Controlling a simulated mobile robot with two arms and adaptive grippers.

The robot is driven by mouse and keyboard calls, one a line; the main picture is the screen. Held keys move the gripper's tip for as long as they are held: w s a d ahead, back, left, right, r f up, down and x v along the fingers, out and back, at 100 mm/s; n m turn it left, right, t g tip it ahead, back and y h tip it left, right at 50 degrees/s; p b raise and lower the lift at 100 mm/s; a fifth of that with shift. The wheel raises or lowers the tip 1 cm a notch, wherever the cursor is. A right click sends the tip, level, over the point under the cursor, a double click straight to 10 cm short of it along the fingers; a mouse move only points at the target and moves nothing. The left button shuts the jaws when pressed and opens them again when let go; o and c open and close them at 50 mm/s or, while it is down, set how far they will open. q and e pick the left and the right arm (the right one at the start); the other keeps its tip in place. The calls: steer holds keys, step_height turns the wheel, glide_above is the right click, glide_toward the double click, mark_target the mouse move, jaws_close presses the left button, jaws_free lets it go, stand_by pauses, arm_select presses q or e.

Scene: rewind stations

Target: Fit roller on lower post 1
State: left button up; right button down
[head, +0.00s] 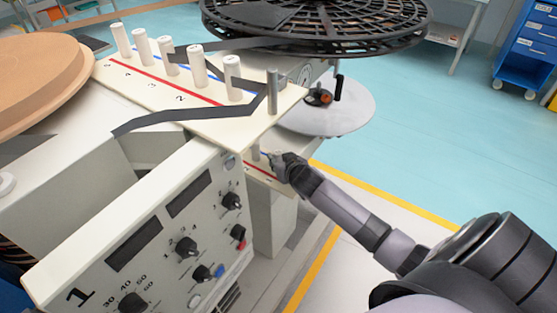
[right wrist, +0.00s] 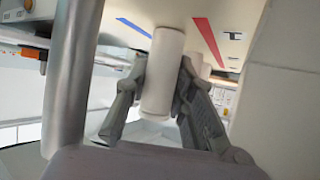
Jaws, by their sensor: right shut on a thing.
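My right gripper (head: 281,166) reaches in from the right to the lower board (head: 268,179), under the upper board's right end. In the right wrist view my right gripper (right wrist: 160,95) is shut on a white roller (right wrist: 163,75), one finger on each side. In the head view the held roller is mostly hidden by the gripper. My left gripper is not in view.
The upper board (head: 247,112) carries several white rollers and a bare metal post (head: 272,92) at its right end, with dark tape running past. A large black reel (head: 320,25) overhangs behind. The control panel (head: 150,235) stands in front. A thick metal cylinder (right wrist: 70,75) is close on the left.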

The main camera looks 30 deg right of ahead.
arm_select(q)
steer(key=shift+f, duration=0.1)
arm_select(e)
steer(key=c, duration=1.8)
jaws_free()
steer(key=shift+f, duration=0.15)
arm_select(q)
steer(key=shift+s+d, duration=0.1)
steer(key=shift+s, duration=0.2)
arm_select(e)
steer(key=shift+o, duration=0.7)
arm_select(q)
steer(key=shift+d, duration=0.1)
